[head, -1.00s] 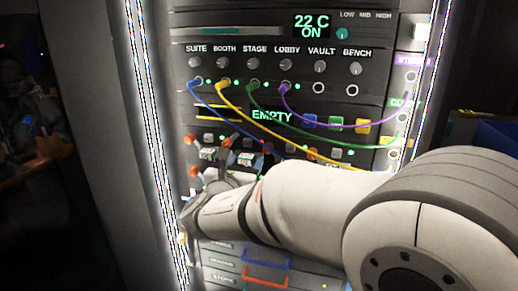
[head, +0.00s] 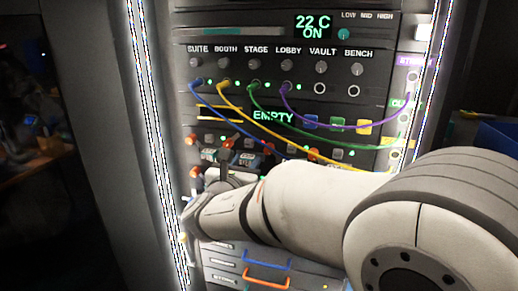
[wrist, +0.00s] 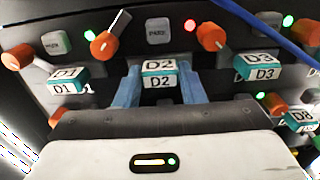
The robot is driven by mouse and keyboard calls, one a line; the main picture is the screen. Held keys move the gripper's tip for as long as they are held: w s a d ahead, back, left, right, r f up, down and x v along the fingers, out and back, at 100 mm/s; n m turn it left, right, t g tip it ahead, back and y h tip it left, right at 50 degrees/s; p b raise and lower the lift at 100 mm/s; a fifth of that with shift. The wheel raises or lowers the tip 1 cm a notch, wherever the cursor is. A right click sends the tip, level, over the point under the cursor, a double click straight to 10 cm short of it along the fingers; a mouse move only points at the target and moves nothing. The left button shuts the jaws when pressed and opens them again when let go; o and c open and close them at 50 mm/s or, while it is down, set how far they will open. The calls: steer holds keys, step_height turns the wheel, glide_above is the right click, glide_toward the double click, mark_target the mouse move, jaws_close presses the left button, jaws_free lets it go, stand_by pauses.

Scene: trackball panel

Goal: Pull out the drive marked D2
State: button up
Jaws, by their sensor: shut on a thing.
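The D2 drive (wrist: 158,66) shows in the middle of the wrist view as a teal-edged front with two white D2 labels. My gripper (wrist: 160,90) has its blue fingers on both sides of this front and is shut on it. A red light (wrist: 190,25) glows above D2. Orange-tipped levers (wrist: 105,43) stand tilted above the drive to its left and right. In the head view my gripper (head: 236,160) is at the drive row, partly hidden by my arm. I cannot tell how far D2 stands out from the row.
Drive D1 (wrist: 66,79) is to the left and D3 (wrist: 262,66) to the right, close to my fingers. D8 (wrist: 303,119) is lower right. Grey PARK buttons (wrist: 158,33) sit above. Coloured cables (head: 300,146) hang across the panel above my arm.

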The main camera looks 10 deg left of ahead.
steer(key=o, duration=0.4)
steer(key=shift+c, duration=0.2)
steer(key=c, duration=0.4)
steer(key=s, duration=0.8)
steer(key=shift+a, duration=0.3)
stand_by(0.3)
steer(key=s+p, duration=0.1)
steer(key=s, duration=0.7)
steer(key=shift+a, duration=0.35)
stand_by(0.6)
